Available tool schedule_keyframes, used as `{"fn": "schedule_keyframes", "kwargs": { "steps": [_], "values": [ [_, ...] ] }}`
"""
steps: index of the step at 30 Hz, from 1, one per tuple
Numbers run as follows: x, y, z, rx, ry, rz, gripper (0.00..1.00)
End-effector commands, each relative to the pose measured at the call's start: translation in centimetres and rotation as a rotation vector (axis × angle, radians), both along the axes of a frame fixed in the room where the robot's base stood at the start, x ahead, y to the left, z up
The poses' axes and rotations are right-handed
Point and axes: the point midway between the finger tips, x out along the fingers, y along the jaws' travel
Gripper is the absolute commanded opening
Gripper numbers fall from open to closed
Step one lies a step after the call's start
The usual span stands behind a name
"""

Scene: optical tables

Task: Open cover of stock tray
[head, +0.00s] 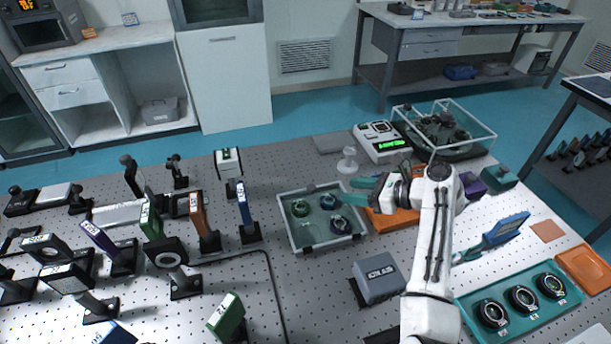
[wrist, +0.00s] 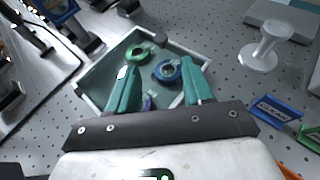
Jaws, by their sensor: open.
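The stock tray (head: 284,222) is a shallow, pale-rimmed box on the perforated table, left of my gripper. A green-ringed part (head: 300,208) and a blue-ringed part (head: 340,225) show inside it. Its top looks like a flat clear cover lying shut, but I cannot tell for sure. Small dark fittings sit on its front edge. My gripper (head: 350,191) has teal fingers and is open at the tray's right far side. In the wrist view the open fingers (wrist: 160,78) overlap the tray (wrist: 92,62), with nothing held between them. Contact with the tray cannot be told.
A white spool-shaped stand (head: 347,160) and a green-lit device (head: 379,142) stand behind my gripper. A clear-walled case (head: 490,138) is at back right. An orange tray (head: 395,220) lies under my wrist. A grey box (head: 378,277) stands in front; optic mounts crowd the left.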

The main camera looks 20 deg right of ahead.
Motion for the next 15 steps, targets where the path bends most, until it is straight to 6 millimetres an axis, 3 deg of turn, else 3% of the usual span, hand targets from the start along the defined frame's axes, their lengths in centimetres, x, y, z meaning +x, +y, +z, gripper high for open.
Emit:
{"fn": "schedule_keyframes", "kwargs": {
  "steps": [5,15],
  "values": [
    [0.9,0.9,-0.5,0.001,0.001,0.003,0.51],
    [4.8,4.9,-2.8,0.002,0.002,0.002,0.51]
  ]
}}
